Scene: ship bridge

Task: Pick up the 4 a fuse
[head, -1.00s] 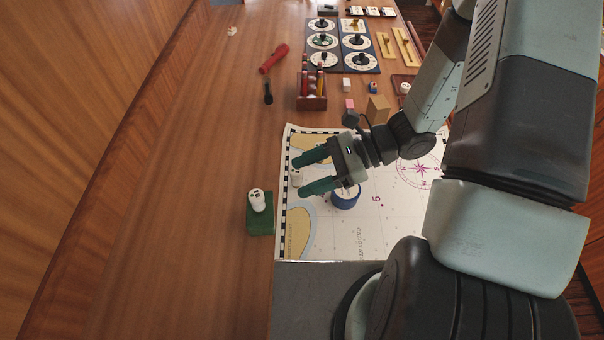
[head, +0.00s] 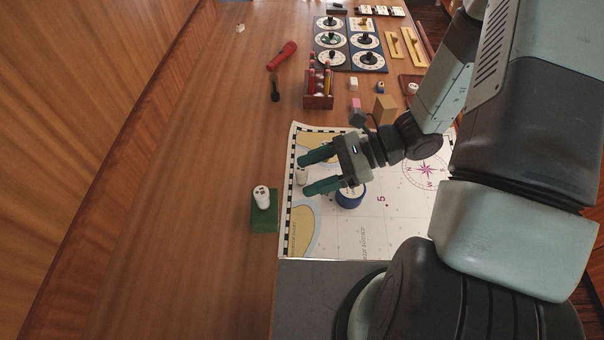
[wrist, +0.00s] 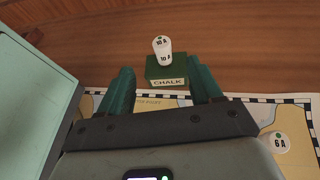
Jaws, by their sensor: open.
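I cannot read a 4 A label on any fuse in view. A white fuse marked 10 A (wrist: 162,48) stands on a green box lettered CHALK (wrist: 166,70); in the head view the fuse (head: 262,197) and box (head: 264,220) are left of the chart. A white fuse marked 6 A (wrist: 278,142) is on the chart, right of the fingers in the wrist view. A white fuse (head: 302,177), likely the same one, shows near the fingertips in the head view. My gripper (head: 310,174) is open and empty over the chart's left edge, its green fingers pointing towards the box side.
A blue ring-shaped object (head: 350,197) sits on the chart (head: 400,225) beside my gripper. Farther back are a wooden pencil holder (head: 318,102), a tan block (head: 385,109), small white pieces (head: 354,84) and a red-handled tool (head: 283,56).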

